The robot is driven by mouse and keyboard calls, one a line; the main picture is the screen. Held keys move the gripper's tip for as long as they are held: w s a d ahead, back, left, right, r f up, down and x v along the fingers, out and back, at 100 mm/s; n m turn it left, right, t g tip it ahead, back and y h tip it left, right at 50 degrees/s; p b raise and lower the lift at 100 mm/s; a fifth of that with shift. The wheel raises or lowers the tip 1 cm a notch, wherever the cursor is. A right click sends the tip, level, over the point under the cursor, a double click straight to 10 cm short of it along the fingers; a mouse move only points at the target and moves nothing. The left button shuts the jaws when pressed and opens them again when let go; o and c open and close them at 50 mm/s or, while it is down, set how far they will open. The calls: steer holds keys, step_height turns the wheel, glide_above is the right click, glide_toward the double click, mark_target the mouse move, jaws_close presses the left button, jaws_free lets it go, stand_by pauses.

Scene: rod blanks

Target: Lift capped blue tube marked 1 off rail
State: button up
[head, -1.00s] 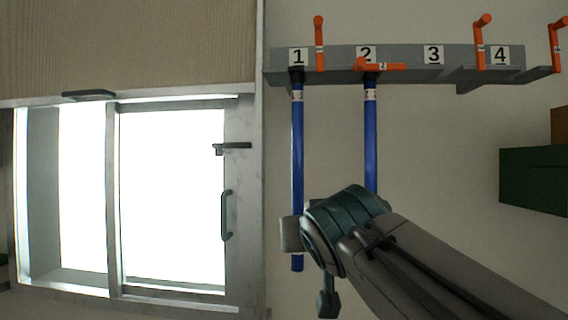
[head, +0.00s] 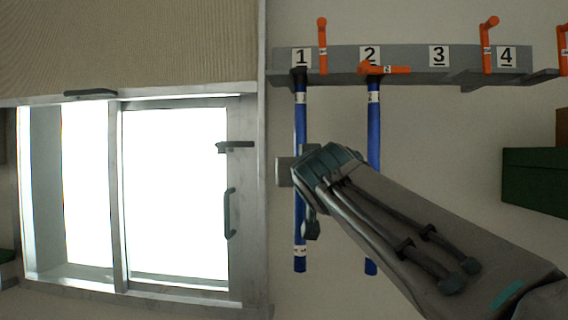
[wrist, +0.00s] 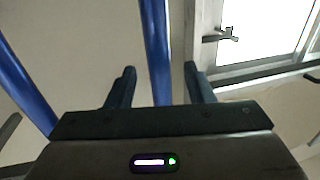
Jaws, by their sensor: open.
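The blue tube marked 1 (head: 300,120) hangs upright from the grey rail (head: 403,58) under the number 1 plate, with a black cap (head: 299,75) at its top. My arm covers part of its middle in the head view. In the wrist view (wrist: 155,45) a blue tube runs between the two fingers of my gripper (wrist: 158,85), with gaps on both sides. The gripper is open.
A second blue tube (head: 373,130) hangs under number 2, and an orange lever (head: 385,69) lies across its top. Other orange levers (head: 322,45) (head: 487,45) stand on the rail. A bright window (head: 175,190) is at left, a green box (head: 537,178) at right.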

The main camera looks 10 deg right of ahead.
steer(key=w, duration=0.2)
steer(key=w+p, duration=0.1)
steer(key=w, duration=0.1)
steer(key=shift+w+d, duration=0.2)
steer(key=shift+w, duration=0.05)
steer(key=shift+c, duration=0.3)
jaws_close()
